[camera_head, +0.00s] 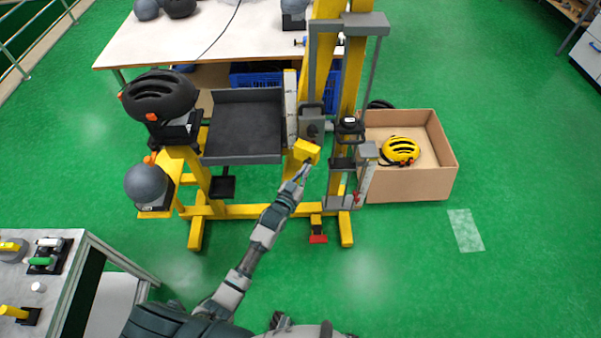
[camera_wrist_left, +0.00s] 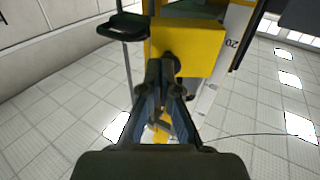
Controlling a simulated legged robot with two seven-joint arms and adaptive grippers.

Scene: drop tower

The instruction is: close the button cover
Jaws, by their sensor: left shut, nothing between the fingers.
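A yellow box-shaped part (camera_head: 306,151), which looks like the button housing or its cover, sits on the front of the yellow drop tower frame (camera_head: 326,70). In the left wrist view the yellow part (camera_wrist_left: 200,42) fills the upper middle, with a dark round piece (camera_wrist_left: 173,62) low on its face. I cannot tell which portion is the cover or how far it is open. My left gripper (camera_head: 303,170) is shut and empty, just below and in front of the yellow part. In the left wrist view its fingertips (camera_wrist_left: 160,66) overlap the yellow part; contact is unclear. My right gripper is not in view.
A dark tray (camera_head: 243,124) and a black helmet (camera_head: 159,95) are left of the yellow part. A cardboard box (camera_head: 410,185) with a yellow helmet (camera_head: 400,150) stands to the right. A white table (camera_head: 200,35) is behind.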

